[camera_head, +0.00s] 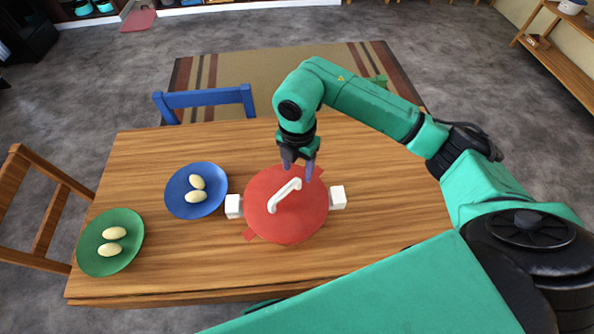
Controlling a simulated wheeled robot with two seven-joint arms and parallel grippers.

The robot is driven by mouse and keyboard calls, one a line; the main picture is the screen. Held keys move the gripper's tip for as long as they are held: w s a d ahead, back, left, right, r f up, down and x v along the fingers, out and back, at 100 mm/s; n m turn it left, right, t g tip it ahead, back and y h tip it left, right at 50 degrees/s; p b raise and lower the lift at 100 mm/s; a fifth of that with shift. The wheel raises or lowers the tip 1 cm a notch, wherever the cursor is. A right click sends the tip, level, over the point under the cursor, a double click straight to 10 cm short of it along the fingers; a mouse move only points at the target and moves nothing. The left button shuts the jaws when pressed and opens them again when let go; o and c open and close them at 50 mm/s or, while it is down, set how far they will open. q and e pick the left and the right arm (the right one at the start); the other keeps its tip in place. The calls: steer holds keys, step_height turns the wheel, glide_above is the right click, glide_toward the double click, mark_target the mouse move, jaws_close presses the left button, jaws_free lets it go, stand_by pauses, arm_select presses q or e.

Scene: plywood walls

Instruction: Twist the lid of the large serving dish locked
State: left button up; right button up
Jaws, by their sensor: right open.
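The large serving dish sits on the wooden table, covered by its round red lid (262,198). The lid has a white bar handle (284,195) slanting across its middle and small red tabs at its upper right and lower left edges. White side handles (338,197) of the dish stick out at left and right; its body is hidden under the lid. My right gripper (299,172) points down over the lid's far part, just behind the white handle. Its fingers are apart and empty. I cannot tell whether they touch the lid. My left gripper is not in view.
A blue plate (183,209) and a green plate (89,262), each with two pale egg-shaped items, stand on the table (388,213) to the left. A blue chair (205,98) is behind the table and a wooden chair (48,222) at its left. The table's right side is clear.

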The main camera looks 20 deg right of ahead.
mark_target(300, 181)
step_height(300, 181, down, 4)
steer(key=shift+f+p, duration=0.2)
steer(key=shift+p, duration=0.15)
steer(key=shift+s+f, duration=0.1)
steer(key=shift+f, duration=0.2)
jaws_close()
steer(key=shift+s+d+m+p, duration=0.1)
steer(key=shift+s+m+p, duration=0.1)
steer(key=shift+m+p, duration=0.3)
steer(key=shift+s+d+m, duration=0.1)
steer(key=shift+s+m, duration=0.05)
steer(key=shift+m, duration=0.45)
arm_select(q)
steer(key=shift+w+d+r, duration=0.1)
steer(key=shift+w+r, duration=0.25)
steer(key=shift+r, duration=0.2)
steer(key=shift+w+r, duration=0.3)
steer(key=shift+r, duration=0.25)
arm_select(e)
steer(key=shift+s+m, duration=0.1)
steer(key=shift+m, duration=0.2)
